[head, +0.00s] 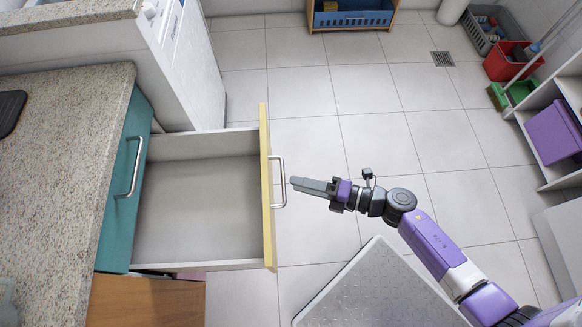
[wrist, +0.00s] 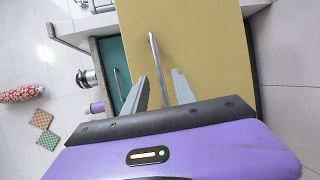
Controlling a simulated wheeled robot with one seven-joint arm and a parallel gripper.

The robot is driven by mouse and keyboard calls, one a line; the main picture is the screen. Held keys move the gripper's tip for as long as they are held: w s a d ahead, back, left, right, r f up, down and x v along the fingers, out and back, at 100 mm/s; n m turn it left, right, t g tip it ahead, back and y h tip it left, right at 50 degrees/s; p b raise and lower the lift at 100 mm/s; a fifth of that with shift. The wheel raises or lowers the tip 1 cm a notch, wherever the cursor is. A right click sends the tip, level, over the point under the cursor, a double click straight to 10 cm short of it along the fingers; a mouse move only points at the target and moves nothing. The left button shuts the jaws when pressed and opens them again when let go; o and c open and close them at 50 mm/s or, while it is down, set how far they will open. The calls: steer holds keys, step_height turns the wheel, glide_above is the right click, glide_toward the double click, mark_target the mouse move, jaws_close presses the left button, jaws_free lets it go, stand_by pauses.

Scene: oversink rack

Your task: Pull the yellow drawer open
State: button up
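The yellow drawer (head: 267,190) is pulled well out from the counter, and its empty grey inside shows in the head view. Its silver bar handle (head: 281,182) is on the outer face. In the wrist view the yellow front (wrist: 200,50) fills the upper middle. My gripper (wrist: 158,88) has its two grey fingers spread apart, with the handle (wrist: 155,60) appearing between them and apparently touching neither.
A teal drawer front (head: 128,180) with a handle is left of the open drawer, under the granite counter (head: 65,150). Tiled floor (head: 310,95) is clear beyond the drawer.

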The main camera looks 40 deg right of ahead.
steer(key=v, duration=0.4)
stand_by(0.6)
